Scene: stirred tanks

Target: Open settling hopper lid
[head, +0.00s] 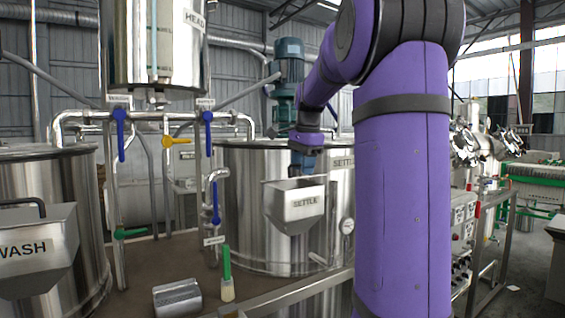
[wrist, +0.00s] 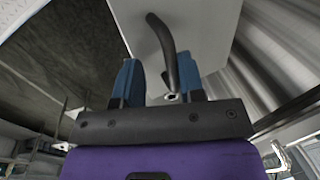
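The settling hopper (head: 295,207) is a metal box marked SETTLE on the front of the middle tank. Its lid (head: 290,183) lies across the top and looks shut. My gripper (head: 302,166) points down just above the lid and hides part of it. In the wrist view, the lid (wrist: 205,30) is a pale flat plate with a dark curved handle (wrist: 164,45). My gripper (wrist: 158,68) has its two blue fingers apart, one on each side of the handle's near end. A gap shows between the fingers and the handle. Whether the fingertips touch the lid cannot be told.
The settling tank (head: 240,200) stands behind the hopper. A WASH hopper (head: 40,245) is at left. Pipes with blue valve handles (head: 119,130) rise left of the tank. A metal block (head: 177,298) and a green-handled brush (head: 227,275) stand on the bench in front.

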